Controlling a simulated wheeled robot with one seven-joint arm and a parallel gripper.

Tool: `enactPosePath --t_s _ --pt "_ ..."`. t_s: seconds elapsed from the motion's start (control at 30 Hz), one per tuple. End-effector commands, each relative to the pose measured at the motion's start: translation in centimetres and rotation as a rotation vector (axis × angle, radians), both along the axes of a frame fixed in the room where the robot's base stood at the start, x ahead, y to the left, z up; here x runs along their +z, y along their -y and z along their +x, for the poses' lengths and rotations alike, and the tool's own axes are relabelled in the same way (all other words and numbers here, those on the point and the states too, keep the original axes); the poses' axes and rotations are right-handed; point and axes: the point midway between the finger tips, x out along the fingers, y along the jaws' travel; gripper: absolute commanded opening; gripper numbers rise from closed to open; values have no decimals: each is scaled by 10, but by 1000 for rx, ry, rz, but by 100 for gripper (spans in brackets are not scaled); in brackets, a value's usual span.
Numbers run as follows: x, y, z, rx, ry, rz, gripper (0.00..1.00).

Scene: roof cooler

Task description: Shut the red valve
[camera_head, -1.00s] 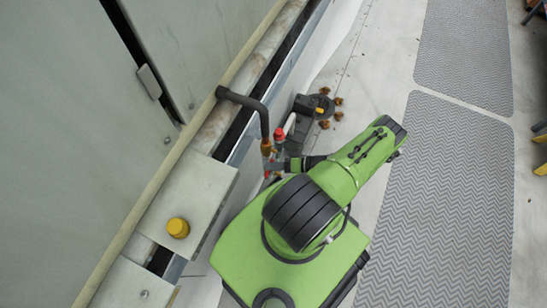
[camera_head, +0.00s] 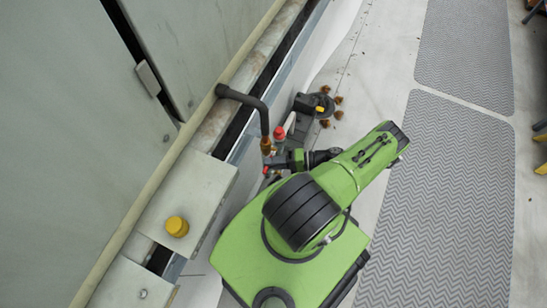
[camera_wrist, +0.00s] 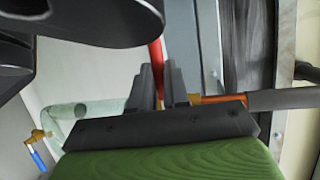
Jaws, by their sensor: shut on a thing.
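The red valve's lever (camera_wrist: 156,58) shows in the wrist view as a narrow red bar running down between my fingers. My gripper (camera_wrist: 160,85) is shut on it, its two dark fingers on either side. In the head view my gripper (camera_head: 278,163) is at the brass pipe fittings (camera_head: 266,147), below the bent black pipe. A small red part (camera_head: 266,170) shows at its tip; most of the valve there is hidden by the gripper. The valve body is not clear in the wrist view.
A red-topped fitting (camera_head: 279,132) stands close above my gripper. The bent black pipe (camera_head: 250,102) and the cooler's side wall (camera_head: 190,190) are to the left. A brass valve with a blue handle (camera_wrist: 38,158) is at lower left in the wrist view. The walkway at right is clear.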

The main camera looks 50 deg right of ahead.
Motion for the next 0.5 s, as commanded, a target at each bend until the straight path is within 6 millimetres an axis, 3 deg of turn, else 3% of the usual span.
enactPosePath --t_s 0.3,0.33,0.5 --pt "1 1 1 -2 2 3 0" --pt "1 1 1 -2 2 3 17" --pt "1 0 1 -1 2 3 41"
